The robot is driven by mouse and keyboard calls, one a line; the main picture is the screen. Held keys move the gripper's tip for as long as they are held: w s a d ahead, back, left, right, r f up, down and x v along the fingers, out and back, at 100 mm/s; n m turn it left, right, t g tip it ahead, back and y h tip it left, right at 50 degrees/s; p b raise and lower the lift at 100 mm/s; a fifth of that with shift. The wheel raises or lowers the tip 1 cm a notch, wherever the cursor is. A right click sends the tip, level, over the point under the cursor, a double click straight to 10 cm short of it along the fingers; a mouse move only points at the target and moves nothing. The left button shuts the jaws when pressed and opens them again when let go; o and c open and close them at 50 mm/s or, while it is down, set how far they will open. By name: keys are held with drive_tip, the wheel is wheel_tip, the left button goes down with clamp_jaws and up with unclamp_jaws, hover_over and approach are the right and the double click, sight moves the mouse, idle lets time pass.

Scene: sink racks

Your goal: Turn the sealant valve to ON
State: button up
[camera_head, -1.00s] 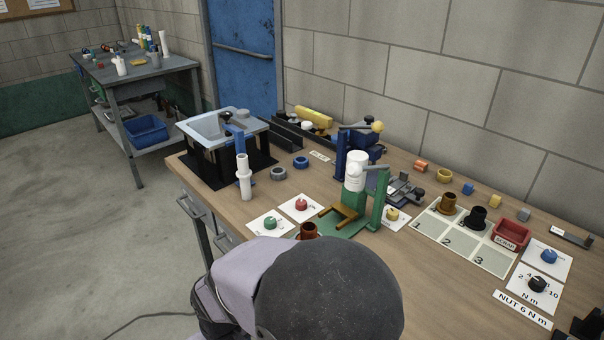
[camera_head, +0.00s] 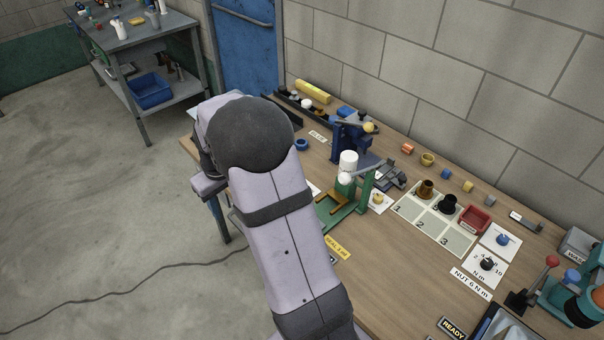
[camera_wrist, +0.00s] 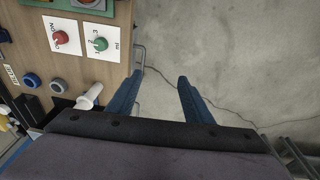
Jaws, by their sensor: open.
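No knob is legibly marked as the sealant valve. In the wrist view a red knob (camera_wrist: 60,38) sits on a white card with lettering that looks like ON, seen turned around. A green knob (camera_wrist: 100,44) sits on another card beside it, nearer the bench edge; its lettering is unclear. My gripper (camera_wrist: 159,76) is open and empty, its two blue fingers apart over the floor beyond the bench edge, clear of both knobs. In the head view my arm hides the gripper and both knobs. A yellow knob (camera_head: 378,198) shows on a card there.
A drawer handle (camera_wrist: 139,57) juts from the bench edge. A green stand (camera_head: 350,215) is right of my arm. The bench's front middle is mostly clear.

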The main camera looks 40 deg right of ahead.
drive_tip(key=w+d+f+g, duration=0.1)
drive_tip(key=w+d+f, duration=0.15)
drive_tip(key=d, duration=0.55)
drive_tip(key=w+d+f, duration=0.1)
drive_tip(key=w+d, duration=0.3)
drive_tip(key=d, duration=0.5)
drive_tip(key=shift+n+g, duration=0.4)
drive_tip(key=s+d+f, duration=0.1)
drive_tip(key=d, duration=0.2)
drive_tip(key=s+d+f, duration=0.1)
drive_tip(key=d, duration=0.3)
drive_tip(key=s+d+f, duration=0.2)
drive_tip(key=d, duration=0.1)
drive_tip(key=shift+d, duration=0.3)
drive_tip(key=shift+s+d+f, duration=0.2)
drive_tip(key=shift+s+d, duration=0.25)
drive_tip(key=shift+f, duration=0.1)
wheel_tip(320, 180, down, 5)
drive_tip(key=b, duration=0.7)
drive_tip(key=shift+f+b, duration=0.15)
drive_tip(key=shift+b, duration=0.25)
drive_tip(key=shift+f+b, duration=0.55)
drive_tip(key=shift+f, duration=0.35)
